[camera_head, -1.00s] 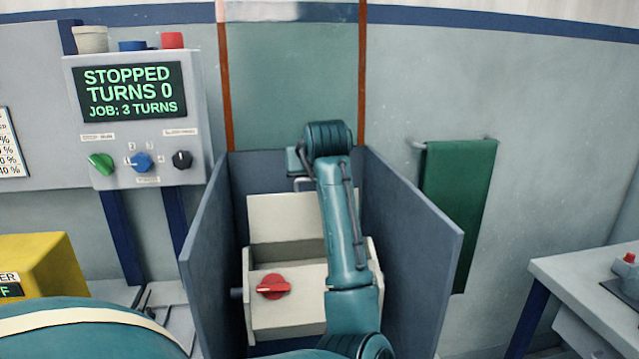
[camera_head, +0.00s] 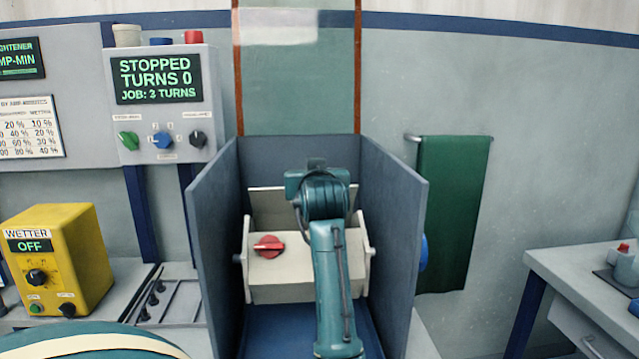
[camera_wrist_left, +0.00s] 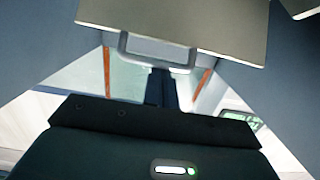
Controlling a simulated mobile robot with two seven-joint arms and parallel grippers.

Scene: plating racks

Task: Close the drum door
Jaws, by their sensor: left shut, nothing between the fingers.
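The cream drum (camera_head: 275,285) sits between the grey-blue walls of its housing and carries a red knob (camera_head: 268,247). A cream panel, which looks like the drum door (camera_head: 272,208), stands raised at the drum's back, so the door appears open. In the left wrist view the panel (camera_wrist_left: 185,22) fills the top, with a grey handle (camera_wrist_left: 158,47) at its edge. My left gripper (camera_wrist_left: 161,74) is shut and empty, its dark fingertips close to the handle; contact cannot be told. In the head view my left arm covers the drum's right part and hides the fingertips. My right gripper is not visible.
Housing walls (camera_head: 215,250) rise on both sides of the drum. A control box (camera_head: 160,105) reading STOPPED, TURNS 0 hangs at left, above a yellow WETTER box (camera_head: 60,260). A green towel (camera_head: 452,215) hangs at right, beside a white table (camera_head: 590,265).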

